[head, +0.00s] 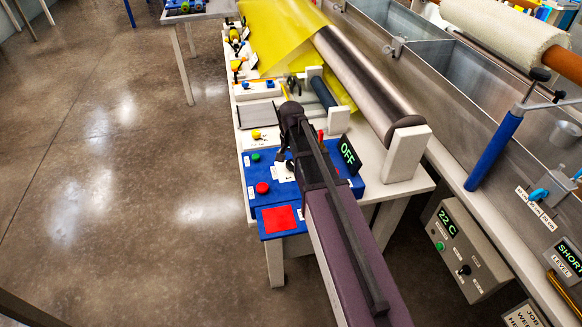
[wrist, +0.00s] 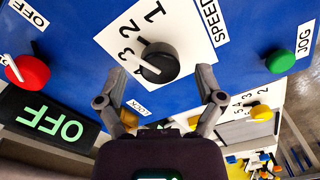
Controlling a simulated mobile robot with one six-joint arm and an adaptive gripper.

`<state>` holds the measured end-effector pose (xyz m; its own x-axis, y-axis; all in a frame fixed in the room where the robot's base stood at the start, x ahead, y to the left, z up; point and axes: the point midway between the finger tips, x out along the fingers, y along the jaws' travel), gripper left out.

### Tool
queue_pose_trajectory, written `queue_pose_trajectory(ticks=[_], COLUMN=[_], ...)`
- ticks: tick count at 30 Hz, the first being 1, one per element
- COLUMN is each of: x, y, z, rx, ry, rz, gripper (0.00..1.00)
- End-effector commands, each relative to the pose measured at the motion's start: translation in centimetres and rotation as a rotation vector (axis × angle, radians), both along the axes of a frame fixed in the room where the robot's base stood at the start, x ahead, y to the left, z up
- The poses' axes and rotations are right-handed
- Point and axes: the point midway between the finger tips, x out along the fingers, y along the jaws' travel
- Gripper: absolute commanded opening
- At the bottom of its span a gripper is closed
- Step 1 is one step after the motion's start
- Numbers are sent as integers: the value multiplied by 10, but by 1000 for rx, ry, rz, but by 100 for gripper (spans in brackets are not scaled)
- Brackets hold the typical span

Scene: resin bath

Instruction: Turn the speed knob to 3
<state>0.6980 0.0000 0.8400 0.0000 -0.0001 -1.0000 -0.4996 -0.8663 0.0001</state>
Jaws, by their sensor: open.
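The speed knob (wrist: 158,62) is a round black knob on a white dial plate marked 1 to 4, beside a SPEED label (wrist: 208,22), on a blue panel (wrist: 72,50). Its light pointer faces left, on the side of the higher numbers; the exact number is hard to tell. My gripper (wrist: 160,86) is open, with one finger to each side of the knob's near edge and no clear contact. In the head view my gripper (head: 284,158) is over the blue panel (head: 258,172), and the arm hides part of the panel.
A steel roller (head: 362,82) stands close by.

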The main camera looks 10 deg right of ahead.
Motion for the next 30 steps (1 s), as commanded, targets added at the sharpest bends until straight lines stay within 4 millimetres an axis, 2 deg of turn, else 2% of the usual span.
queue_pose_trajectory(ticks=[1,6,19,20,27,28,30], x=[0,0,0,0,0,0,0], y=[0,0,0,0,0,0,0], z=[-6,-11,-12,-12,-12,-12,-12], rx=[0,0,0,0,0,0,0], ry=[0,0,0,0,0,0,0], rz=[0,0,0,0,1,1,1], gripper=[87,87,87,81,10,5,5])
